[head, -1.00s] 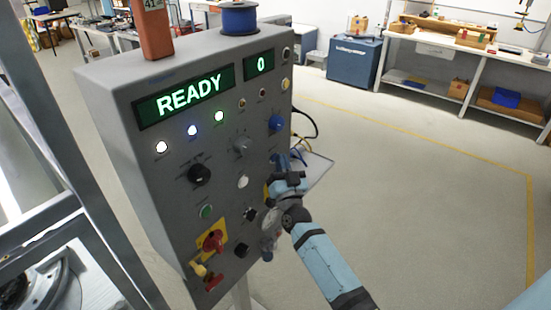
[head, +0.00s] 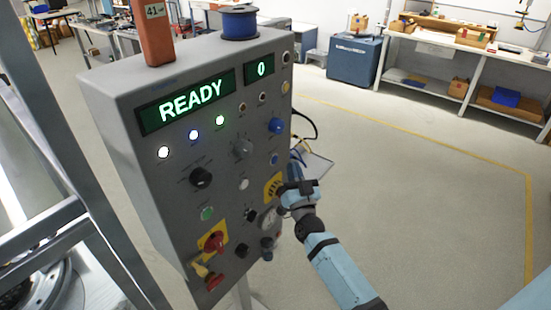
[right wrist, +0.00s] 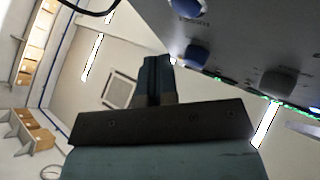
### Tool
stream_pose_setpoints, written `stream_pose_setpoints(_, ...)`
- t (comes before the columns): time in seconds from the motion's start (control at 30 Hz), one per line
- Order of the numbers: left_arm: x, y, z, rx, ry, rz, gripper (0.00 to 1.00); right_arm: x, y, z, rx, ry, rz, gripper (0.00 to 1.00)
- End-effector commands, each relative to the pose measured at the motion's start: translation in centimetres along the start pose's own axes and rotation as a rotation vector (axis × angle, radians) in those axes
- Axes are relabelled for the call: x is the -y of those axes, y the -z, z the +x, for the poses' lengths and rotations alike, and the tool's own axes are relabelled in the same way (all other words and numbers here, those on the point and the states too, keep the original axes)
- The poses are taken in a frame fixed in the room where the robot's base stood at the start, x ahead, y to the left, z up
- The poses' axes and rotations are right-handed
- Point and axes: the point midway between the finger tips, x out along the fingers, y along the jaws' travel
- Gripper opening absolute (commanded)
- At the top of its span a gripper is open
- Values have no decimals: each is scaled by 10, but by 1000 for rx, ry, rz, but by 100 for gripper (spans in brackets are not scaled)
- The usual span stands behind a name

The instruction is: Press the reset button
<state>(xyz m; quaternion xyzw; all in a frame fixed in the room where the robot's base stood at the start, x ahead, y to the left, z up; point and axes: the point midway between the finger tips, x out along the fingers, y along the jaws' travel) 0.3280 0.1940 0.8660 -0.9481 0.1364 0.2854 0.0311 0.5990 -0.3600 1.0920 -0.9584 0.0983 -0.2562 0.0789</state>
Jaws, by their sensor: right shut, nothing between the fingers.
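The grey control panel (head: 160,125) stands at the left in the head view, its display lit with READY and a smaller 0. A small blue button (head: 275,159) sits low on its right side, under a larger blue knob (head: 276,125). The panel's labels are too small to read, so I cannot tell by label which control is reset. My right gripper (head: 296,166) is shut and empty, just right of the blue button and apart from it. In the right wrist view the shut fingers (right wrist: 157,76) are beside the panel face, with a blue control (right wrist: 195,56) nearby. My left gripper is not in view.
A red button on a yellow plate (head: 213,242), a green button (head: 207,213) and a black knob (head: 200,177) are on the panel's left side. A blue spool (head: 239,22) stands on top. Cables hang behind its right edge. The floor to the right is clear.

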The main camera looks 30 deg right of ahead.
Motion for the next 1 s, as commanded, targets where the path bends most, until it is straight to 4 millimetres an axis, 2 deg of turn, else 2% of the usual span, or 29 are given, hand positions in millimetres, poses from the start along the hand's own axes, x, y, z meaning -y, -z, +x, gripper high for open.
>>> stream_pose_setpoints(0.3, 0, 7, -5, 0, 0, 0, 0, -13, 13, -17, 0, -1, 1, 0)
stream_pose_setpoints(1.0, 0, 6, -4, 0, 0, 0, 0, -13, 13, -18, -1, 0, 0, 0)
